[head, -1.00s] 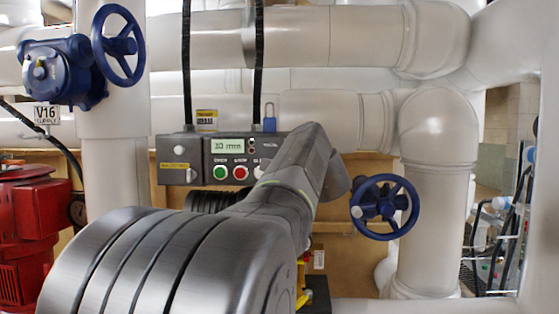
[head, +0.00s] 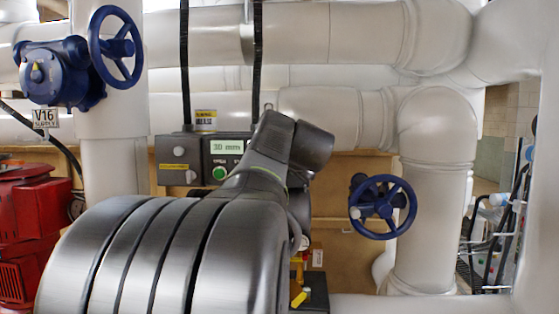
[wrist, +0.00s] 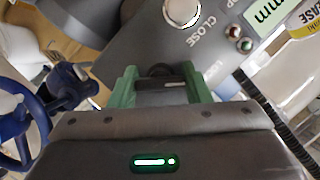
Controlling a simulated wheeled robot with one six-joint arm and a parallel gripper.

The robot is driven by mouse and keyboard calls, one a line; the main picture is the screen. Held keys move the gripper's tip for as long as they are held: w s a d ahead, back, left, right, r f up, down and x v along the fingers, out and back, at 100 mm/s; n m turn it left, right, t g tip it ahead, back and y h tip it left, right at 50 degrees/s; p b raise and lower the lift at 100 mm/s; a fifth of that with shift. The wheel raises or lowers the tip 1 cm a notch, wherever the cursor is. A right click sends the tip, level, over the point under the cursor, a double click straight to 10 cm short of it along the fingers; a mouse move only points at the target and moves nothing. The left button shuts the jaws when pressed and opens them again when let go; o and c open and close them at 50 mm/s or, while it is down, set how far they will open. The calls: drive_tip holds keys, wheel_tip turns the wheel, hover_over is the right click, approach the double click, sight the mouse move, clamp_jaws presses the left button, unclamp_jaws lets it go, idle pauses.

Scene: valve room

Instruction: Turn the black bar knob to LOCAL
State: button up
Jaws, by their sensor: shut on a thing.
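The black bar knob (wrist: 160,84) shows in the wrist view as a dark bar with a small pale mark, between the two green fingers of my gripper (wrist: 160,77). My gripper is shut on it. Lettering on the panel beside the knob is partly covered by a finger, so I cannot read which position the knob points to. The grey control box (head: 178,158) hangs on the pipes in the head view. My arm hides its right part, the knob and my gripper there.
A green button (head: 220,173) and a display reading 30 mm (head: 227,146) are on the box. A blue handwheel (head: 382,207) stands to the right, another (head: 116,46) at upper left. Red equipment (head: 30,220) is at lower left.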

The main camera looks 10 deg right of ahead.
drive_tip(key=shift+n+h, duration=0.4)
drive_tip(key=shift+n, duration=0.3)
drive_tip(key=shift+f+g, duration=0.1)
drive_tip(key=shift+g, duration=0.2)
drive_tip(key=o, duration=1)
drive_tip(key=b+v, duration=0.2)
drive_tip(key=v, duration=1.2)
drive_tip(key=shift+b, duration=0.35)
drive_tip(key=shift+w, duration=0.1)
